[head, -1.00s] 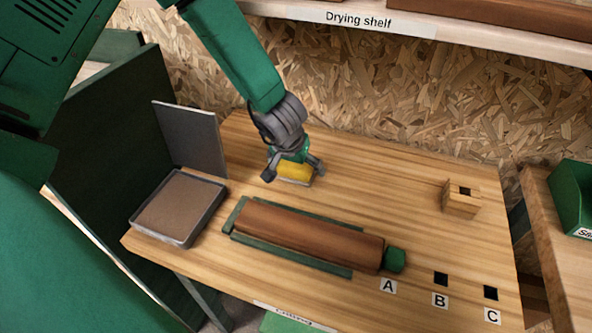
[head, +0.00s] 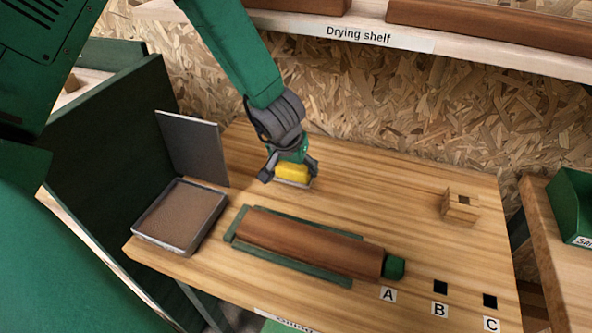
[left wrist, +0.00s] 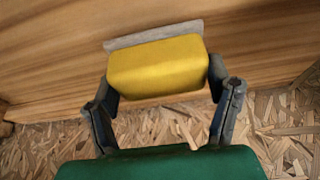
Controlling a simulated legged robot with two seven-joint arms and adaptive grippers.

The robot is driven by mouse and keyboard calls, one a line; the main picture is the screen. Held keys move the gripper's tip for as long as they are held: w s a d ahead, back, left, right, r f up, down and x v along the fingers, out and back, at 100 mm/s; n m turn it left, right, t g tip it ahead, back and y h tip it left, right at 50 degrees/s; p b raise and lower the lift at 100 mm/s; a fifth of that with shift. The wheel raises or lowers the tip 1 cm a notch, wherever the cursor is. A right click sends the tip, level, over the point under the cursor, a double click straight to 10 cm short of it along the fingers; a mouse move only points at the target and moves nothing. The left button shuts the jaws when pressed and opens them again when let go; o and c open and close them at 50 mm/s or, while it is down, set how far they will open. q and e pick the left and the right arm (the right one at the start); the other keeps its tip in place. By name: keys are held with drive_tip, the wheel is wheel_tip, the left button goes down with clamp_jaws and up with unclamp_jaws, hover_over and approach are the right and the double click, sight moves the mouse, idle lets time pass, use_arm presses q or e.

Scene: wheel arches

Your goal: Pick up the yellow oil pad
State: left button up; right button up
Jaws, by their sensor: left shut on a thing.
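The yellow oil pad (head: 293,172) is a yellow block with a pale grey base, held at the back of the wooden table. My left gripper (head: 289,176) is shut on it, one finger on each side. In the left wrist view the pad (left wrist: 158,68) sits between the two fingers of the left gripper (left wrist: 163,82), its grey base facing away. Whether the pad is clear of the tabletop is hard to tell. My right gripper is not in view.
A brown cylinder (head: 310,243) lies in a green cradle in front of the gripper. A shallow tray (head: 222,207) with an upright grey panel (head: 195,148) is at left. The drying shelf (head: 380,40) is above.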

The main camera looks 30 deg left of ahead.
use_arm(q)
wheel_tip(320, 180, up, 4)
drive_tip(key=shift+f+p, duration=0.1)
drive_tip(key=shift+p, duration=0.5)
drive_tip(key=s+d+b, duration=0.1)
drive_tip(key=s, duration=0.3)
drive_tip(key=s+d+b, duration=0.1)
drive_tip(key=s, duration=0.3)
drive_tip(key=s+d+b, duration=0.1)
drive_tip(key=s, duration=0.3)
drive_tip(key=shift+s+d+f, duration=0.1)
drive_tip(key=shift+s, duration=0.25)
drive_tip(key=s+p, duration=0.1)
drive_tip(key=p, duration=0.2)
drive_tip(key=s+p, duration=0.1)
drive_tip(key=p, duration=0.2)
drive_tip(key=s+d+p, duration=0.1)
drive_tip(key=p, duration=0.2)
drive_tip(key=shift+s+r+p, duration=0.25)
drive_tip(key=shift+r+p, duration=0.1)
drive_tip(key=shift+s+d+f+p, duration=0.15)
drive_tip(key=shift+s+p, duration=0.05)
drive_tip(key=shift+s, duration=0.45)
drive_tip(key=shift+s+d+f+p, duration=0.1)
drive_tip(key=shift+s+p, duration=0.05)
drive_tip(key=shift+s, duration=0.45)
drive_tip(key=o, duration=0.6)
drive_tip(key=c, duration=0.5)
